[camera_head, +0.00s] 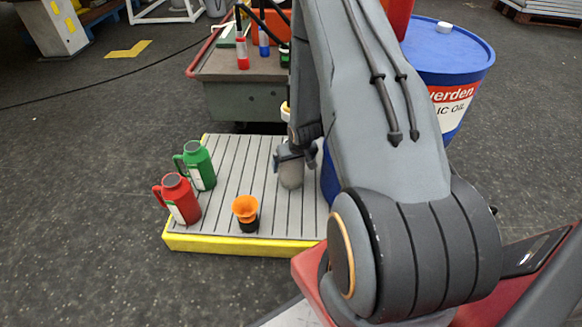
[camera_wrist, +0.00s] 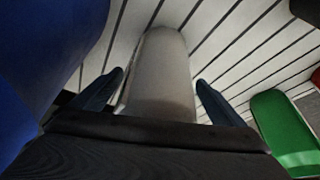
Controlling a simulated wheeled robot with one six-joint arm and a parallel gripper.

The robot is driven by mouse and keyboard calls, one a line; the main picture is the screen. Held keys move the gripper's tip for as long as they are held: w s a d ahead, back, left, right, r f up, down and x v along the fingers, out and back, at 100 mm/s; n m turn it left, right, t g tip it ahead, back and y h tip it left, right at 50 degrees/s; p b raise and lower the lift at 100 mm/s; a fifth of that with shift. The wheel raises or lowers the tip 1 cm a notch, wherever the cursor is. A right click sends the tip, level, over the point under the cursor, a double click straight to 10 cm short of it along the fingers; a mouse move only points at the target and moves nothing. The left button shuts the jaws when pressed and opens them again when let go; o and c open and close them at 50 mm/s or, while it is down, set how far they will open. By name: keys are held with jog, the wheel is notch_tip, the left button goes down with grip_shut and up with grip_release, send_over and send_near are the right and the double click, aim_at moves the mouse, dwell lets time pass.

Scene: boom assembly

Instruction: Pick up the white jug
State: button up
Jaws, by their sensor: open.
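The white jug (camera_head: 291,176) stands on the grey slatted platform in the head view, and looks pale grey. It is directly under my gripper (camera_head: 296,154), which hides its upper part. In the wrist view the jug (camera_wrist: 163,75) lies between the two dark fingers of my gripper (camera_wrist: 160,92). The fingers are open, one on each side, with a gap showing on both sides. My gripper's body hides the near end of the jug. I cannot tell whether either finger touches it.
A blue oil drum (camera_head: 440,55) stands close on the right. A grey workbench (camera_head: 240,95) is behind. Free slats lie left of the white jug.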

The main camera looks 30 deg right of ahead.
jog(key=shift+c, duration=0.3)
jog(key=c, duration=1.8)
jog(key=shift+r, duration=0.1)
jog(key=shift+c, duration=1.4)
jog(key=shift+r, duration=0.1)
